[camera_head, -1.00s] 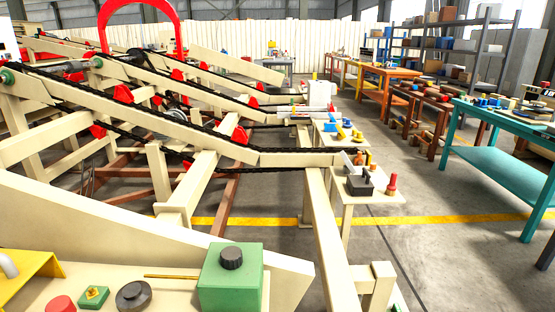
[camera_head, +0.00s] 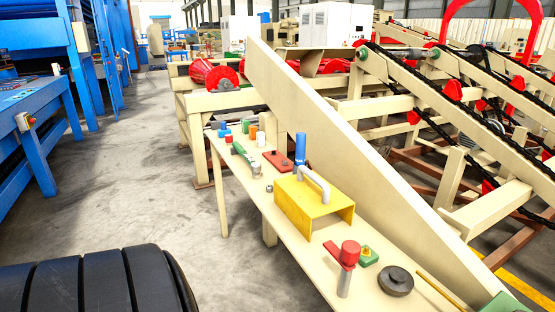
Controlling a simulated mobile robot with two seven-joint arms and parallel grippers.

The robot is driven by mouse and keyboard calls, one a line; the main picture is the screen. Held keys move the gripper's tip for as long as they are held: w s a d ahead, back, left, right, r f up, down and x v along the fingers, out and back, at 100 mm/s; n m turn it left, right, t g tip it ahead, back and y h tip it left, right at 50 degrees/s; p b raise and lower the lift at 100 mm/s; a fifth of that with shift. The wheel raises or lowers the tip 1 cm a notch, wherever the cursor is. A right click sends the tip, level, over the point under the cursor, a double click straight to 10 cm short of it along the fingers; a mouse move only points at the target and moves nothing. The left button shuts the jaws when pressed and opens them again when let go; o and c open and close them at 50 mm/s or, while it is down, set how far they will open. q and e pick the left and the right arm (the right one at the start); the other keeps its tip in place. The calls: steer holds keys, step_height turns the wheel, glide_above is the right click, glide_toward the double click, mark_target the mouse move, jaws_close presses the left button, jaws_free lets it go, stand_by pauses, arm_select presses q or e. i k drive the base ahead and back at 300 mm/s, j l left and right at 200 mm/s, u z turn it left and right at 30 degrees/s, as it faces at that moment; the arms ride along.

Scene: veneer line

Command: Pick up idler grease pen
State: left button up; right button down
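A narrow cream bench (camera_head: 290,243) runs from the middle of the head view to the lower right, with small items on it. I cannot tell for sure which item is the idler grease pen. Pen-like shapes are an upright blue cylinder (camera_head: 300,148) behind the yellow bracket and a thin brass-coloured rod (camera_head: 440,290) at the lower right. A short orange cylinder (camera_head: 253,133) stands at the far end. Neither of my grippers is in view.
A yellow bracket (camera_head: 318,203) with a grey handle, a red-topped tool (camera_head: 348,254), a green block (camera_head: 369,256) and a black disc (camera_head: 396,281) share the bench. A large black ribbed shape (camera_head: 80,285) fills the lower left. The grey aisle floor (camera_head: 135,170) is clear.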

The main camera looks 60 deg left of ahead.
mark_target(301, 137)
steer(key=u, duration=1.55)
steer(key=i+l+z, duration=0.3)
steer(key=i+j, duration=0.1)
